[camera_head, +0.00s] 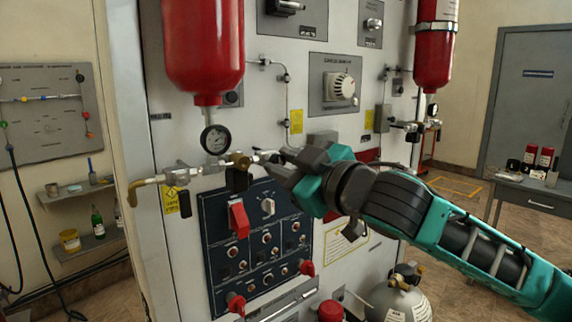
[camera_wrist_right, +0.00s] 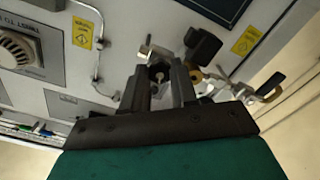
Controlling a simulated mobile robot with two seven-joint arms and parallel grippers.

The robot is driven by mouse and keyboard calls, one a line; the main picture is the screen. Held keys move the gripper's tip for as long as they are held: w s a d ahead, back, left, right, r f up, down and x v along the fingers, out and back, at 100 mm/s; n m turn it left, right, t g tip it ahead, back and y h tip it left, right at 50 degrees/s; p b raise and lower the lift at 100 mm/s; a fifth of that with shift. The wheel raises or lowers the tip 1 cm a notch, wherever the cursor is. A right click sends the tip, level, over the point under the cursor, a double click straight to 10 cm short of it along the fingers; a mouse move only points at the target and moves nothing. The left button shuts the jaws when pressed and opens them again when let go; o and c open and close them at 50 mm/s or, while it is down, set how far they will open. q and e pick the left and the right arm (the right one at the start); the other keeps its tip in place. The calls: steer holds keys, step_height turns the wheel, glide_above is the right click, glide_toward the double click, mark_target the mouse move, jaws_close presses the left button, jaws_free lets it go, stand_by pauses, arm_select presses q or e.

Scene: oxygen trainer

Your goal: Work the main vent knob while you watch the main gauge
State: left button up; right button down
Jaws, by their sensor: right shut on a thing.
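My right gripper (camera_head: 268,160) reaches the panel just right of the gauge, at the end of the brass and steel pipework. In the right wrist view my gripper (camera_wrist_right: 161,80) has its two dark fingers on either side of a small metal knob (camera_wrist_right: 158,72), which I take to be the main vent knob. The gripper is shut on it. In the head view the fingers hide the knob. My left gripper is not in view.
A black-handled valve (camera_head: 237,180) hangs close left of my right gripper. Below is a dark blue switch panel (camera_head: 250,245) with a red switch cover (camera_head: 239,220). Red cylinders (camera_head: 203,45) hang above on both sides. A grey bottle (camera_head: 398,300) stands low at right.

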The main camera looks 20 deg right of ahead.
steer(key=n, duration=0.4)
steer(key=shift+n, duration=1.3)
steer(key=c, duration=0.9)
jaws_free()
